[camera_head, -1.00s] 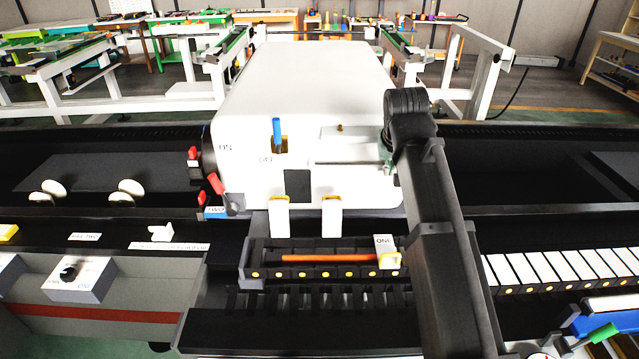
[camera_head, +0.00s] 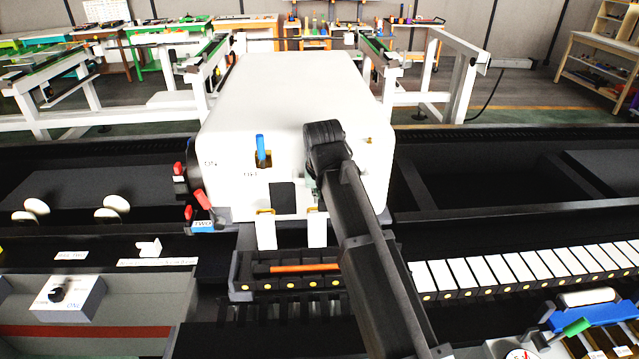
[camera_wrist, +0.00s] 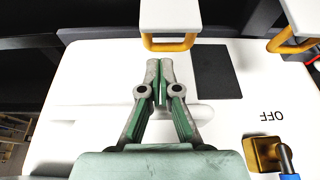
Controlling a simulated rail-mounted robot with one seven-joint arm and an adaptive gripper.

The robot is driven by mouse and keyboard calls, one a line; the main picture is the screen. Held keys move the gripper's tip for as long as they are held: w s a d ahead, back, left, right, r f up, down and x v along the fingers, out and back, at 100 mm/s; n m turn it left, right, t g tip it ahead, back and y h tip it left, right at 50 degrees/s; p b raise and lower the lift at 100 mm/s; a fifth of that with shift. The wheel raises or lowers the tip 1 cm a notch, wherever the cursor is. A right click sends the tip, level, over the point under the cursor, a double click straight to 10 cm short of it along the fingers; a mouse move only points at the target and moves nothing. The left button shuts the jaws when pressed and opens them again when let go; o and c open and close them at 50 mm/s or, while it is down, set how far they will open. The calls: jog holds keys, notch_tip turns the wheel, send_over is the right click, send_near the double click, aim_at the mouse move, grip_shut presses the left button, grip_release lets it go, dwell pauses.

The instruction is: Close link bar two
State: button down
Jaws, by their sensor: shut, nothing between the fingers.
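My gripper (camera_wrist: 160,72) is shut and empty, its fingertips together over the white housing (camera_wrist: 75,80) in the wrist view. A white plate with a yellow loop (camera_wrist: 168,42) is just beyond the tips; a second yellow-looped plate (camera_wrist: 295,38) is to the right. In the head view these two white plates (camera_head: 266,232) (camera_head: 317,230) hang at the housing's front. A blue label reading TWO (camera_head: 203,227) sits below a red lever (camera_head: 203,199) at the left. I cannot tell which part is link bar two. My arm hides most of my gripper in the head view.
A blue lever (camera_head: 260,146) stands in a brass slot near the OFF mark; it also shows in the wrist view (camera_wrist: 287,165). A dark square (camera_wrist: 217,72) is right of my fingertips. A black rack with an orange rod (camera_head: 300,268) lies in front of the housing.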

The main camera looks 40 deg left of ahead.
jog(key=shift+x, duration=0.9)
jog(key=shift+s, duration=0.15)
